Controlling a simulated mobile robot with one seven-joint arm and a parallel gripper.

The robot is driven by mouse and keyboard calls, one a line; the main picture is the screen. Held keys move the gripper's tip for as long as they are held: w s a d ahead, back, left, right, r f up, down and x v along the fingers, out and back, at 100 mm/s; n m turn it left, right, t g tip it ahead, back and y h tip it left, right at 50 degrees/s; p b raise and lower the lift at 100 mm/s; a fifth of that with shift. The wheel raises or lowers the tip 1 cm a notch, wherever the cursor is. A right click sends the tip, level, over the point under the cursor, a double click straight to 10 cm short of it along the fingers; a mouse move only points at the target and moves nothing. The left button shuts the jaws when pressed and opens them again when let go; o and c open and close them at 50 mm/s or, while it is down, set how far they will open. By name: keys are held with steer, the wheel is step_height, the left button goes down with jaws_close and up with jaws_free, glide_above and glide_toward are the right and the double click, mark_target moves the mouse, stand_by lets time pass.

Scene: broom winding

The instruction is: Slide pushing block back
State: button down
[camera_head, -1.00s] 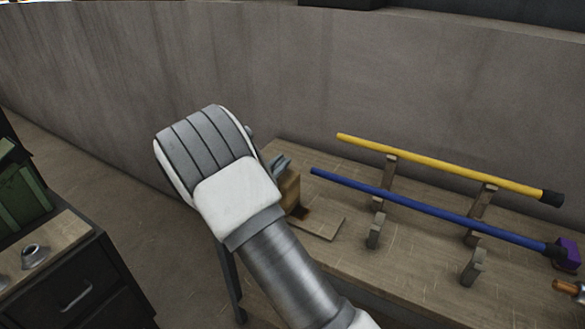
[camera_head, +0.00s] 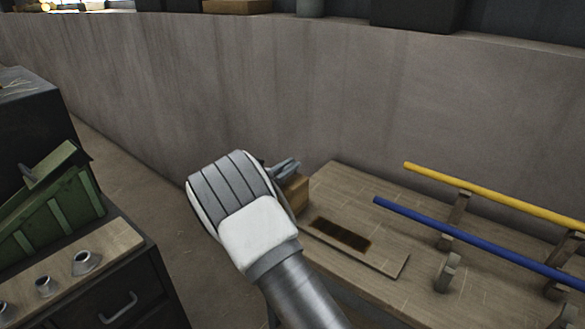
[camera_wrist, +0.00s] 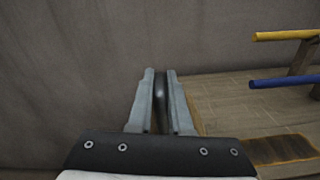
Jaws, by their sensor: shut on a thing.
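The pushing block (camera_head: 296,192) is a light brown wooden block at the left end of the wooden bench, partly hidden behind my arm. It stands beside a flat board with a dark, scorched-looking rectangular patch (camera_head: 341,235), which is now uncovered. My gripper (camera_head: 288,166) is at the top of the block. In the wrist view my gripper (camera_wrist: 161,78) is shut on a dark, narrow piece between its fingers, apparently the block's handle. A sliver of the block shows right of the fingers (camera_wrist: 194,112).
A blue stick (camera_head: 480,237) and a yellow stick (camera_head: 495,198) lie on wooden supports at the bench's right. A grey wall (camera_head: 330,90) rises behind the bench. A dark drawer cabinet (camera_head: 110,285) and green crate (camera_head: 60,215) stand left.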

steer(key=shift+w+a+r, duration=0.1)
steer(key=shift+a, duration=0.15)
steer(key=c, duration=0.8)
jaws_free()
steer(key=shift+c, duration=0.2)
steer(key=p+v, duration=0.1)
steer(key=v, duration=1.6)
